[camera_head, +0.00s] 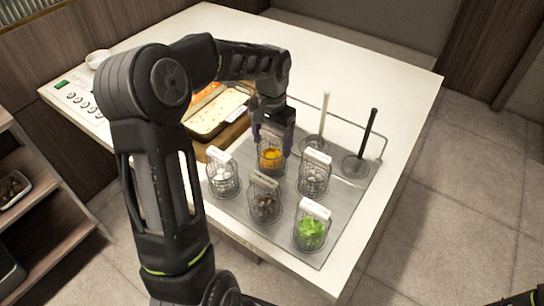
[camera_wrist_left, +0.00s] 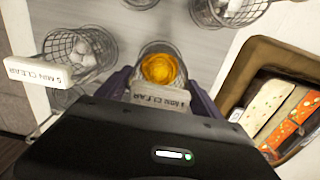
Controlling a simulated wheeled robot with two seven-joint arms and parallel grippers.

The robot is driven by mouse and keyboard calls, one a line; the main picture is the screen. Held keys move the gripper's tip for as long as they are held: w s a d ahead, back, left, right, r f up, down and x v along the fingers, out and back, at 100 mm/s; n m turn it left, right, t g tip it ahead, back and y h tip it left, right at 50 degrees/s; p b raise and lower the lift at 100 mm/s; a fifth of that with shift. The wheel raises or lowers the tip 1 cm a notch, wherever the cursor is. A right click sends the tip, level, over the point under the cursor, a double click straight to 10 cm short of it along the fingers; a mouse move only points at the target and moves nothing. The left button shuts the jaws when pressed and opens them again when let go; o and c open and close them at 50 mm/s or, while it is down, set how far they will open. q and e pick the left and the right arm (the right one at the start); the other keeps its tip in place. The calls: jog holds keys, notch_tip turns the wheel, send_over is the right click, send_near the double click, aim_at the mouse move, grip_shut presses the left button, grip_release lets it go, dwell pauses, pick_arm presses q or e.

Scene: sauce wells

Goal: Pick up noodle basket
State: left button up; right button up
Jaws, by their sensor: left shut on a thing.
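The noodle basket (camera_head: 271,160) is a wire basket with yellow-orange contents, in the back row on the grey tray (camera_head: 335,215). My left gripper (camera_head: 272,142) reaches down over it from above, shut on its white handle with one finger on each side. In the left wrist view the yellow-orange contents (camera_wrist_left: 159,68) show just beyond the lettered white handle (camera_wrist_left: 160,97), between the fingers. The basket looks upright. Whether its bottom touches the tray is hidden.
Close around stand wire baskets with white pieces (camera_head: 222,178), dark pieces (camera_head: 264,200), green leaves (camera_head: 310,232) and a basket (camera_head: 314,178) to the right. A brown food box (camera_head: 215,112) is behind. Two long-handled tools (camera_head: 323,125) stand at the back right.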

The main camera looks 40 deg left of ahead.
pick_arm(q)
jog(key=shift+c, duration=1)
notch_tip(320, 180, up, 10)
jog(key=shift+r, duration=0.1)
